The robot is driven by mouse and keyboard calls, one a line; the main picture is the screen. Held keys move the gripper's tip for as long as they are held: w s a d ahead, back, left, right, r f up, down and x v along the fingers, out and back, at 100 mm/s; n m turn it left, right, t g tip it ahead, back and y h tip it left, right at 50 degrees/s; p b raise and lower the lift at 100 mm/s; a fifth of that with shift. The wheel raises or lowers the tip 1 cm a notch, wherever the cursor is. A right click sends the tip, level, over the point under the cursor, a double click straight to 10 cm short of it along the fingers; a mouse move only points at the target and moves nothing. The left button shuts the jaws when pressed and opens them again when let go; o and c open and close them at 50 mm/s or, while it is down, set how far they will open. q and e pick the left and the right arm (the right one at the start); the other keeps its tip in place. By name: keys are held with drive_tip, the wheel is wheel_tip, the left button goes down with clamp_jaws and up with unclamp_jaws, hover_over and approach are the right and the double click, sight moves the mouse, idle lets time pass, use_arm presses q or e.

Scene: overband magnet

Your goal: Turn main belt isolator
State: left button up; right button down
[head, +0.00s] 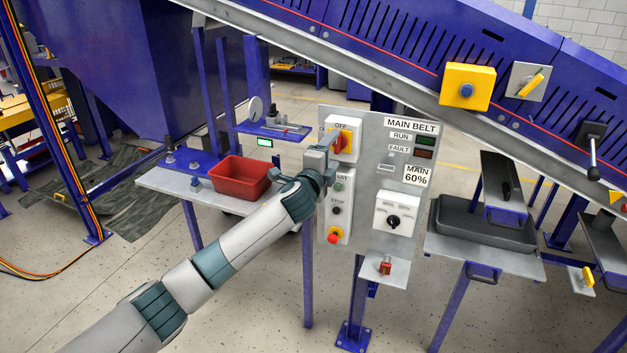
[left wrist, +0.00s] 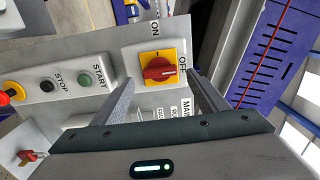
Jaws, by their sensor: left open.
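The main belt isolator (head: 346,143) is a yellow plate with a red knob on a grey box, at the upper left of the control panel. In the left wrist view the red knob (left wrist: 158,69) is elongated, with one end toward the OFF label; ON is at the plate's side. My left gripper (head: 327,149) is at the isolator's left edge in the head view and partly hides it. In the wrist view its fingers (left wrist: 162,82) are open and empty, spread along the knob's length. The knob appears just beyond the fingertips; contact is not visible. My right gripper is not in view.
Below the isolator is a START/STOP box (head: 337,208) with a red button. A selector box (head: 395,214) and a red padlock-like part (head: 385,265) are to its right. A red bin (head: 240,177) stands on a shelf at left. The blue conveyor (head: 400,40) slopes overhead.

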use_arm(q)
drive_tip(key=b+v, duration=0.3)
drive_tip(key=v, duration=1.1)
drive_tip(key=shift+b, duration=0.4)
drive_tip(key=shift+f, duration=0.1)
